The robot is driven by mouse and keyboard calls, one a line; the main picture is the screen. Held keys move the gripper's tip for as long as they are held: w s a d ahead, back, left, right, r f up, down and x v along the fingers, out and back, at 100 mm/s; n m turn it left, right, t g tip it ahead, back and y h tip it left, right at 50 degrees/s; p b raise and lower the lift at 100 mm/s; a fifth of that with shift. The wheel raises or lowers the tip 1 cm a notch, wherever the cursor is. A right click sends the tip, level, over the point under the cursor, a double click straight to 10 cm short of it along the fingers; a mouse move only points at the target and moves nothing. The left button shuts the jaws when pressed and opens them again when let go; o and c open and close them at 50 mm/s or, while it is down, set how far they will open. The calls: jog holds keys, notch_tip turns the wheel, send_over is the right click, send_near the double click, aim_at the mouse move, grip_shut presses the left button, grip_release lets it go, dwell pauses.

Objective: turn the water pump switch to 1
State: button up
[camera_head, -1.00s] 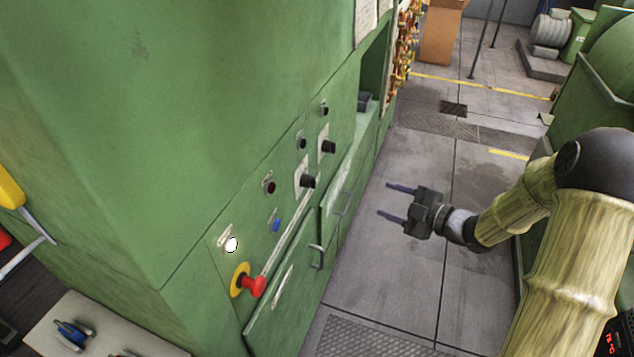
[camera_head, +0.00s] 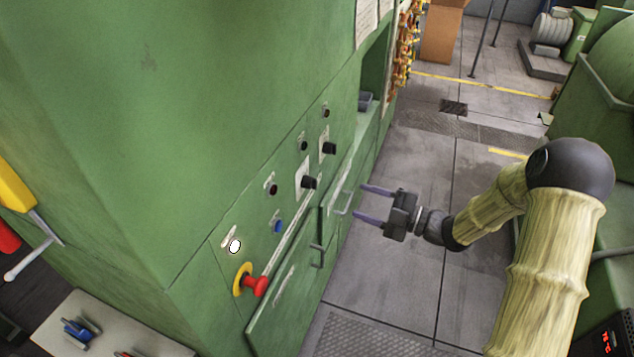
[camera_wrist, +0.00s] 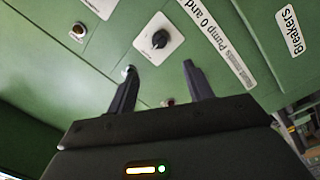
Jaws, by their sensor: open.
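The green panel carries two black rotary switches on white plates, a nearer one (camera_head: 308,182) and a farther one (camera_head: 328,148). I cannot tell from the head view which is the water pump's. In the wrist view one black rotary switch (camera_wrist: 158,41) sits on a white plate beside a strip label (camera_wrist: 214,40) reading "Pump 0 and". Its setting is too small to read. My gripper (camera_head: 360,202) is open and empty, its fingers pointing at the panel but apart from it. In the wrist view the switch appears just beyond and between my fingertips (camera_wrist: 159,67).
The panel also has a red emergency knob (camera_head: 254,284) on a yellow ring, a white lit button (camera_head: 235,246), a blue button (camera_head: 278,227) and dark red buttons. The floor (camera_head: 400,280) beside the cabinet is clear.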

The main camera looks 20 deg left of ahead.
aim_at(316, 185)
jog(key=a+p, duration=0.1)
jog(key=a, duration=0.3)
jog(key=w+a+p, duration=0.1)
jog(key=a+p, duration=0.1)
jog(key=a, duration=0.2)
jog(key=w+a+p, duration=0.1)
jog(key=a, duration=0.4)
jog(key=shift+w, duration=0.1)
jog(key=c, duration=0.9)
jog(key=shift+w, duration=0.15)
jog(key=shift+c, duration=0.2)
